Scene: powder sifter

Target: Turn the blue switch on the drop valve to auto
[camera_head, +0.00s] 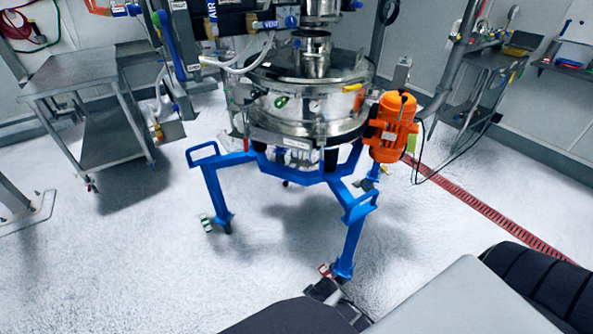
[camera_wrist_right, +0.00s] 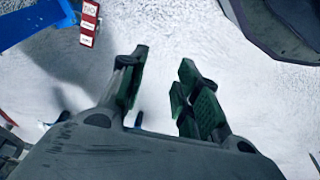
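The powder sifter has a round steel drum (camera_head: 310,100) on a blue frame (camera_head: 290,172). Above it, a VENT label (camera_head: 271,24) and a blue round part (camera_head: 291,21) show at the top edge. An AIR label (camera_head: 212,10) sits to their left. I cannot tell which blue part is the drop valve switch, and its setting cannot be read. My right gripper (camera_wrist_right: 158,88) is open and empty in the right wrist view, with floor visible between its green-padded fingers. It is low, near a blue frame leg (camera_wrist_right: 32,22) with a red-and-white tag (camera_wrist_right: 90,22). My left gripper is not in view.
An orange motor (camera_head: 392,127) sticks out at the drum's right. A grey trolley (camera_head: 75,72) stands at left, and a shelf stand (camera_head: 480,70) at back right. A red floor grate (camera_head: 480,205) runs to the right. White floor (camera_head: 110,260) lies clear at front left.

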